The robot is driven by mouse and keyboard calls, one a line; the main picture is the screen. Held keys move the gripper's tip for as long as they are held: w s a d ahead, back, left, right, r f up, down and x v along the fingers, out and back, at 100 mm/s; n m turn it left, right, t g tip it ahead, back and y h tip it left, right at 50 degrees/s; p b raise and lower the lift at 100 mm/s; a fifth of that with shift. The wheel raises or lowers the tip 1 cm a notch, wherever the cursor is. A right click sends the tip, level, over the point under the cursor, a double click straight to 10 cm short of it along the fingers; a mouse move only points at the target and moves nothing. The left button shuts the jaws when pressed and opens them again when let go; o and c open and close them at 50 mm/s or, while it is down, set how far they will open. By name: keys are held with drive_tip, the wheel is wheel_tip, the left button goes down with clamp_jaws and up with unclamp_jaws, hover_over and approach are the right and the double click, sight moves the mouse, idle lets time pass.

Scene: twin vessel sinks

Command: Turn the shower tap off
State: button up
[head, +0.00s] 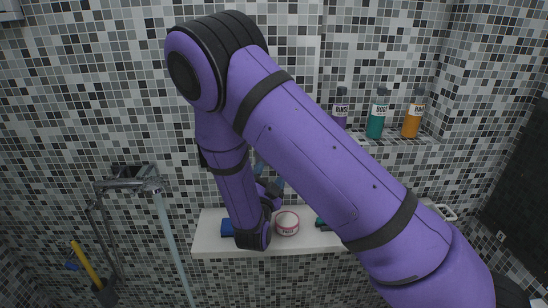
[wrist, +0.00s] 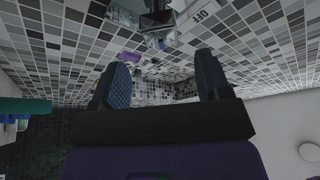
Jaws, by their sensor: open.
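In the wrist view, a dark fixture (wrist: 157,18), which looks like the shower tap, is at the top centre, beyond my fingertips. A pale plate marked OFF (wrist: 203,13) is beside it, its letters upside down. The tap's exact setting is unclear. My gripper (wrist: 161,60) is open with nothing between its fingers, pointing toward the fixture but apart from it. In the head view, my purple arm covers the middle and hides the tap; only bits of the blue fingers show beside the forearm.
A white ledge (head: 295,242) holds a white jar (head: 287,223) and a blue item (head: 228,228). Several bottles, including a teal one (head: 377,113) and an orange one (head: 413,117), stand on a higher shelf. A metal fitting (head: 130,184) and a yellow-handled tool (head: 88,265) are at left.

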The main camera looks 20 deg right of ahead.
drive_tip(key=x, duration=0.8)
drive_tip(key=c, duration=0.9)
drive_tip(key=n+t+y, duration=0.1)
drive_tip(key=n, duration=0.2)
drive_tip(key=n+y, duration=0.1)
drive_tip(key=n, duration=0.2)
drive_tip(key=shift+t, duration=0.4)
drive_tip(key=shift+a+n+t+y, duration=0.1)
drive_tip(key=shift+n+t+y, duration=0.2)
drive_tip(key=shift+n+y, duration=0.75)
drive_tip(key=shift+n+t+y, duration=0.3)
drive_tip(key=shift+n+y, duration=0.05)
drive_tip(key=shift+n, duration=1.7)
